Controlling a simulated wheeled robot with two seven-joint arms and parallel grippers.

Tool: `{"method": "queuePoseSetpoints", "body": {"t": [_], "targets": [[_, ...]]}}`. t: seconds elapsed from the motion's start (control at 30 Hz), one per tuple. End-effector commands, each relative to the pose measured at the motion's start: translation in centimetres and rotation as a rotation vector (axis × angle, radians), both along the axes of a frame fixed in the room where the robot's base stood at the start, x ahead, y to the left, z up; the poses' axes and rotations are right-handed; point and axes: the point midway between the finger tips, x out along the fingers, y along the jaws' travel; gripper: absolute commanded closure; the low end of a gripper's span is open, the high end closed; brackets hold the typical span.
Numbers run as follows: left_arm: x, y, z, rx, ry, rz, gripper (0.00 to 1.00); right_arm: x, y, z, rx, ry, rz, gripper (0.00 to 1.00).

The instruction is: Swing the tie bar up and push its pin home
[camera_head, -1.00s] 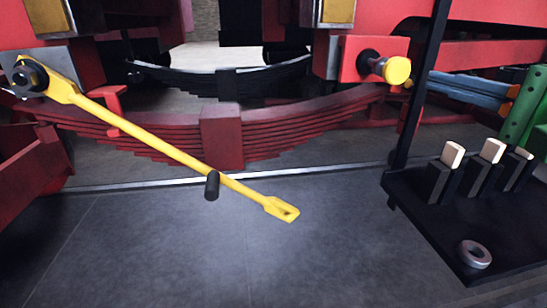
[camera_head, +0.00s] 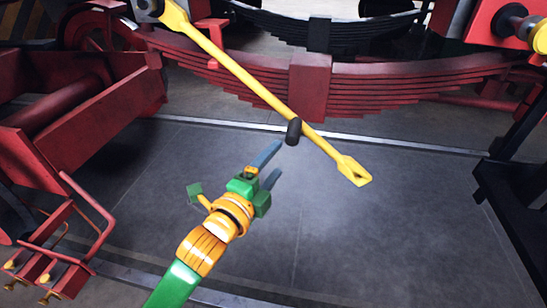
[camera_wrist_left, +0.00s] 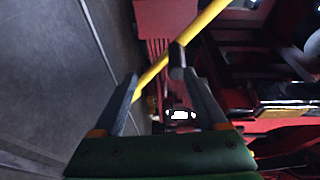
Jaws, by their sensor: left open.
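The yellow tie bar (camera_head: 240,75) hangs aslant from its pivot at the upper left down to a slotted free end (camera_head: 356,172) at the lower right. A short dark handle (camera_head: 293,131) sticks out from its lower part. The pin with a yellow head (camera_head: 540,40) sits in a red bracket at the upper right, cut by the picture's edge. My left gripper (camera_head: 270,166) is open and empty, just below and left of the handle. In the left wrist view, the handle (camera_wrist_left: 177,58) and bar (camera_wrist_left: 160,65) show beyond the open fingers. My right gripper is out of view.
A red leaf spring (camera_head: 310,75) lies behind the bar. A dark stand (camera_head: 510,190) is at the right edge, and a red frame (camera_head: 70,130) with a red step (camera_head: 60,240) is at the left. The grey floor under the bar is clear.

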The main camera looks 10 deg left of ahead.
Motion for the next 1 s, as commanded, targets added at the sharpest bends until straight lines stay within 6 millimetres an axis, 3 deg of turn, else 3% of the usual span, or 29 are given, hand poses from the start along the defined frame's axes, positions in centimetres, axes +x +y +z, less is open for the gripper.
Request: {"method": "queuePoseSetpoints", "body": {"t": [0.07, 0.17, 0.7, 1.0], "targets": [[-0.6, -0.3, 1.7, 0.026, -0.048, -0.014, 0.25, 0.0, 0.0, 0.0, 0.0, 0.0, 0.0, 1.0], [-0.6, -0.5, 2.5, 0.041, -0.071, -0.018, 0.25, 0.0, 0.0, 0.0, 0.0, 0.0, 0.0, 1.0], [6.8, -2.7, 2.4, 0.038, -0.069, -0.017, 0.25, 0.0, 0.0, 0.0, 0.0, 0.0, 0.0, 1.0], [7.7, -3.1, 2.4, 0.038, -0.069, -0.018, 0.25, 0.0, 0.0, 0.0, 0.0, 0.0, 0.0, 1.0]]}}
